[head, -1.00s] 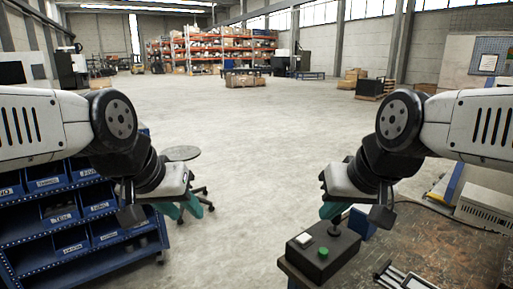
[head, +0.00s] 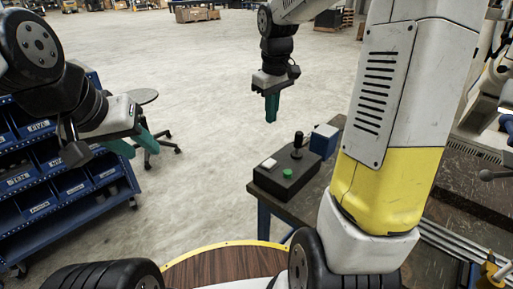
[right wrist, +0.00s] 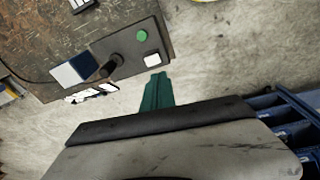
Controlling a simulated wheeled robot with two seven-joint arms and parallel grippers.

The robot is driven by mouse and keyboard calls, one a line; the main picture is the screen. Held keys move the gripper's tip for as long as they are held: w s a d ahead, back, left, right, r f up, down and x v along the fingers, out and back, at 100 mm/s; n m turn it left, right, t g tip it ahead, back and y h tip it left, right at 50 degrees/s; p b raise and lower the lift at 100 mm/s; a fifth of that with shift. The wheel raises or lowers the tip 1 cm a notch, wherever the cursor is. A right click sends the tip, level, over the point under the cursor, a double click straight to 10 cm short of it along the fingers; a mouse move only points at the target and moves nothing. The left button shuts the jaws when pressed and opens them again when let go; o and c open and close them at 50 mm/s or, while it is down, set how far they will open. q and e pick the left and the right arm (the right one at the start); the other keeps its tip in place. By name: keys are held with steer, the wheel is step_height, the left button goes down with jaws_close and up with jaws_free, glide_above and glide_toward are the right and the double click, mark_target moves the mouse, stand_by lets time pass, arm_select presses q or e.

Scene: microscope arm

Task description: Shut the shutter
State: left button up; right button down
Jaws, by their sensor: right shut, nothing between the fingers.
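I cannot make out a part that is clearly a shutter. A black control box (head: 283,183) with a black lever (head: 298,144), a green button (head: 287,173) and a white button (head: 269,163) sits on the table corner. The box also shows in the right wrist view (right wrist: 128,45), with its green button (right wrist: 142,35) and white button (right wrist: 152,60). My right gripper (head: 271,119) is shut and empty, above and left of the box in the head view. Its teal fingers show in the right wrist view (right wrist: 157,76). My left gripper (head: 144,152) is open and empty over the floor.
A blue block (head: 324,141) stands beside the box. White equipment (head: 492,90) is partly visible at the right edge, and metal rails (head: 460,240) lie on the table (head: 455,195). A blue bin rack (head: 60,190) and a stool (head: 143,97) stand left. Open floor lies between.

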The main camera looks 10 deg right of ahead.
steer(key=n+g, duration=0.1)
glide_above(266, 165)
step_height(266, 165, down, 6)
steer(key=r, duration=0.1)
steer(key=shift+w+d+f, duration=0.1)
steer(key=shift+w+f, duration=0.1)
steer(key=shift+f, duration=0.05)
step_height(266, 165, down, 14)
stand_by(0.3)
steer(key=shift+s+f, duration=0.1)
steer(key=shift+f, duration=0.1)
stand_by(0.4)
